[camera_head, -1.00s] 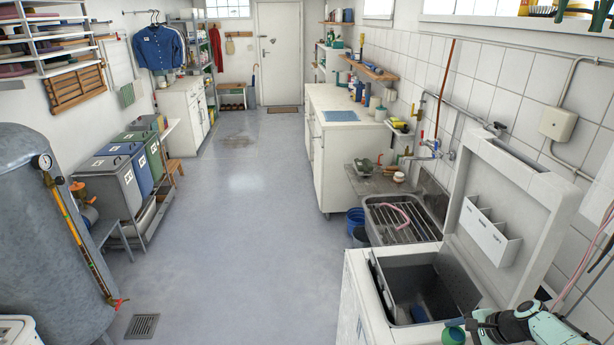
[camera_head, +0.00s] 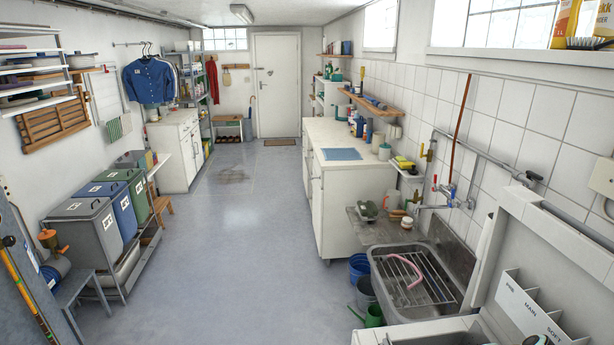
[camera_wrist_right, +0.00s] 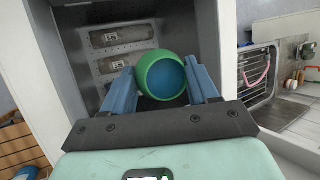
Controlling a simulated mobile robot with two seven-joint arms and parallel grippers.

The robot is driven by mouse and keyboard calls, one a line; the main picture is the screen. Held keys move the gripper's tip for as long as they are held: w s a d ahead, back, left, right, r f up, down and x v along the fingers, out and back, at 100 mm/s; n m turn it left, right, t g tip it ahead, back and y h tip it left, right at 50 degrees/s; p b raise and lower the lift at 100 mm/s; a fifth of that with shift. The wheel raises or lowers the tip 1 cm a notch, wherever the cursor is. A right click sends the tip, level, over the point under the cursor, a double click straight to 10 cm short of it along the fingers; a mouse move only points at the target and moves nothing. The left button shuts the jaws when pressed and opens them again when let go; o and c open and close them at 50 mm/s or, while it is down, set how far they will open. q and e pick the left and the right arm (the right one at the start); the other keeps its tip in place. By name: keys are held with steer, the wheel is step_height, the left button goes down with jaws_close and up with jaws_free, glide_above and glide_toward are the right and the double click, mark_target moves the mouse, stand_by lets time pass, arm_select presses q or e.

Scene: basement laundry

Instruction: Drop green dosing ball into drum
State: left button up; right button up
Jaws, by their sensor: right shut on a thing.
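The green dosing ball (camera_wrist_right: 165,78), with a blue round face, is between the two blue fingers of my right gripper (camera_wrist_right: 163,68) in the right wrist view. The gripper is shut on it. Behind the ball is the open washing machine (camera_wrist_right: 223,60), with a dark grey opening and a perforated metal drum surface (camera_wrist_right: 113,66). The ball appears in front of this opening; its exact height above the drum I cannot tell. In the head view only the top of the machine (camera_head: 410,333) shows at the lower right. The ball and my left gripper are out of that view.
The raised lid (camera_head: 560,245) with a labelled dispenser (camera_head: 535,310) stands at the machine's right. A metal sink (camera_head: 415,275) with a rack and pink hose lies behind the machine. A green watering can (camera_head: 370,316) and buckets (camera_head: 360,268) stand beside it. The middle floor is clear.

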step_height(320, 180, down, 5)
steer(key=shift+s+f+b, duration=0.1)
steer(key=shift+b, duration=1.15)
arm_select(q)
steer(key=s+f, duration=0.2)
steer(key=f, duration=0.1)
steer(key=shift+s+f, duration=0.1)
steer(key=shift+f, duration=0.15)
arm_select(e)
steer(key=o, duration=1.2)
steer(key=v, duration=0.7)
steer(key=shift+r, duration=0.35)
steer(key=shift+d, duration=0.1)
